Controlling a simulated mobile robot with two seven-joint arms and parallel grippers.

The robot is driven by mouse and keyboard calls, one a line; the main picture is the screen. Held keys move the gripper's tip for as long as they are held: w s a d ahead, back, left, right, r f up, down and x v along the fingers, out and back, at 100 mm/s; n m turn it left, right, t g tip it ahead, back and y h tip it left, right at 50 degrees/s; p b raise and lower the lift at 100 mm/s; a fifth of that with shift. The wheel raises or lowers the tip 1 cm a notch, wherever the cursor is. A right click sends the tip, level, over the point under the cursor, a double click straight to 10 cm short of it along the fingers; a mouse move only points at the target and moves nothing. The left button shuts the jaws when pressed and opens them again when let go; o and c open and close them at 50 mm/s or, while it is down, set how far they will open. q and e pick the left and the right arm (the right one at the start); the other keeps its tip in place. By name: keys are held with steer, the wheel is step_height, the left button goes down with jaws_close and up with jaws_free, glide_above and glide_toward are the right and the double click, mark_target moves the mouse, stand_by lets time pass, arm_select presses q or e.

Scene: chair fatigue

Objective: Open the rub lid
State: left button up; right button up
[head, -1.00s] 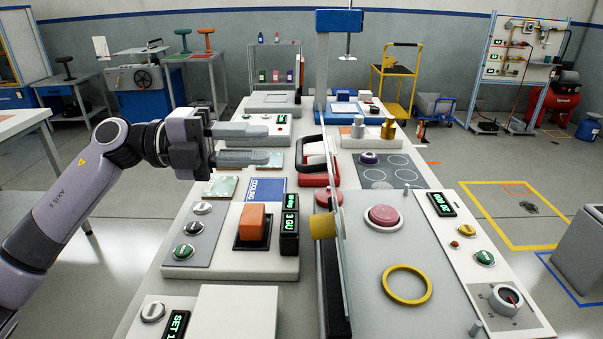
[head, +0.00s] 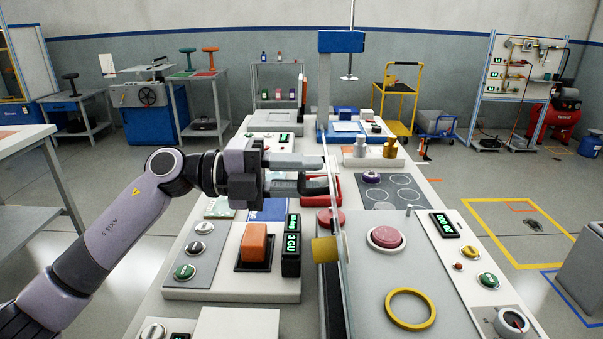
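A clear panel (head: 343,270), which I take to be the rub lid, stands upright and nearly edge-on along the left side of a grey plate (head: 380,270). A yellow cylindrical knob (head: 325,250) is on its left face. My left gripper (head: 322,174) is open, its two fingers pointing right, beyond the knob in the picture and close to the panel's far end. I cannot tell whether they touch it. A red and black handled piece (head: 335,190) is partly hidden behind the fingers. My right gripper is not in view.
Left of the panel is a box with an orange rocker switch (head: 254,242) and a display (head: 291,246).

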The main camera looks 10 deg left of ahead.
mark_target(327, 164)
arm_select(q)
jaws_close()
steer(key=shift+d+r+p, duration=0.3)
steer(key=shift+p, duration=0.2)
steer(key=d, duration=0.1)
steer(key=d+p, duration=0.2)
steer(key=shift+w+r, duration=0.3)
steer(key=shift+w, duration=0.05)
jaws_free()
steer(key=shift+a+f, duration=0.1)
steer(key=shift+a, duration=0.05)
